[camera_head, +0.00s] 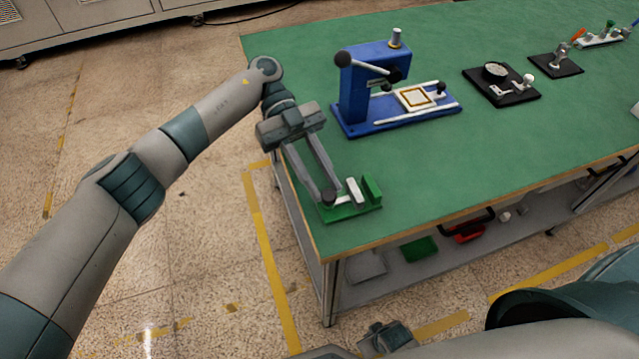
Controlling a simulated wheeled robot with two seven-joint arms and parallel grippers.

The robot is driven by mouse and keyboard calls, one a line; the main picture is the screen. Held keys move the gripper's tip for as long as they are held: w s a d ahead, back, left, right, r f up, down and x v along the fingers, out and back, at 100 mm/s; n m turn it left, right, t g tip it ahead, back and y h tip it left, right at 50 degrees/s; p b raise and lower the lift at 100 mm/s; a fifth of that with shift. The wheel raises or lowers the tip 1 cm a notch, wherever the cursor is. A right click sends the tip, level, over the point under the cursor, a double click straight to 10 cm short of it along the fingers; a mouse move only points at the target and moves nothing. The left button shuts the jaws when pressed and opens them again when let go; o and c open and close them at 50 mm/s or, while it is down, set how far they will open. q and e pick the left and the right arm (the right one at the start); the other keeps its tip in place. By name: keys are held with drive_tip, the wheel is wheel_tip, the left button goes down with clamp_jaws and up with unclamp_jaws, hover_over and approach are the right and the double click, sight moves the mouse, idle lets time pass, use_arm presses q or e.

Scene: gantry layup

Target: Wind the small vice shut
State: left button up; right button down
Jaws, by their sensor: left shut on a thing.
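The small vice (371,189) is green with a pale jaw block and sits at the near left corner of the green bench. A gap shows between the pale block and the upright green jaw at its right. My left gripper (326,193) reaches down from above at the vice's left end. Its two long fingers are shut on the dark knob of the vice's handle (329,197). The fingers partly hide the handle and screw. Part of my right arm with what looks like its gripper (388,338) shows at the bottom edge; its fingers cannot be made out.
A blue press (362,90) with a lever and a white plate stands behind the vice. Black fixtures (502,87) (556,65) stand further right. The bench top (450,170) is clear right of the vice. A lower shelf holds a green bin (419,250) and a red item (468,233).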

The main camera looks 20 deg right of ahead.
drive_tip(key=shift+s+d, duration=0.15)
use_arm(q)
drive_tip(key=o, duration=1)
drive_tip(key=shift+o, duration=0.2)
